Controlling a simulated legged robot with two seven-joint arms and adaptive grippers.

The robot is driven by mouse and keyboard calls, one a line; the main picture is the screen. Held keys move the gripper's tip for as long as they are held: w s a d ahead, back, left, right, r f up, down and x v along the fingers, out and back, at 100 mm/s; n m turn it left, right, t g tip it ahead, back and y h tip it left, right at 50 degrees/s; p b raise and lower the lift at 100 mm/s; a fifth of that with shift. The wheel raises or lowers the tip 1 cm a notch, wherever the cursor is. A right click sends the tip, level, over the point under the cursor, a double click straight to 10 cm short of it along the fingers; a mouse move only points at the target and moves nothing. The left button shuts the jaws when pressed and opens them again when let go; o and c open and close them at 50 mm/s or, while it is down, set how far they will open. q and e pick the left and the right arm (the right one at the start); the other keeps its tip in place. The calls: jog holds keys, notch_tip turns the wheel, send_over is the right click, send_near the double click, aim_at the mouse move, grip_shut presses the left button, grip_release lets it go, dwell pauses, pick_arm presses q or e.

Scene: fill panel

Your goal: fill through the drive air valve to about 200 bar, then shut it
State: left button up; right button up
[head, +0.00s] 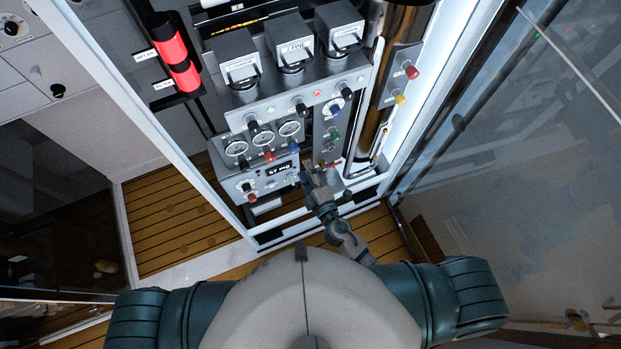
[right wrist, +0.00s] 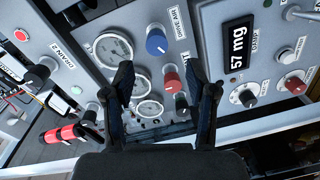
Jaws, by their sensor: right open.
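The drive air valve is a blue knob (right wrist: 156,40) beside a DRIVE AIR label in the right wrist view. In the head view the blue knob (head: 293,146) sits below the rightmost of three round gauges (head: 289,128). The gauges also show in the right wrist view (right wrist: 113,48), their needles too small to read. My right gripper (head: 315,177) is in front of the lower panel, below and right of the blue knob. In the right wrist view its fingers (right wrist: 165,78) are spread and empty, apart from the knob. My left gripper is not in view.
A red knob (right wrist: 172,82) and a black knob (right wrist: 181,105) sit beside the blue one. A display (right wrist: 238,47) reads 57 mg. A glass pane (head: 510,150) stands at the right.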

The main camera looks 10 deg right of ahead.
aim_at(295, 152)
jog(key=shift+v, duration=1.9)
dwell(2.4)
jog(key=s+m+t+h+b, duration=0.1)
jog(key=s+m+h+b, duration=0.1)
jog(key=s+m+b, duration=0.4)
jog(key=shift+m, duration=0.5)
jog(key=p+x, duration=0.3)
jog(key=x, duration=1.4)
jog(key=shift+w+a, duration=0.2)
jog(key=shift+w, duration=0.3)
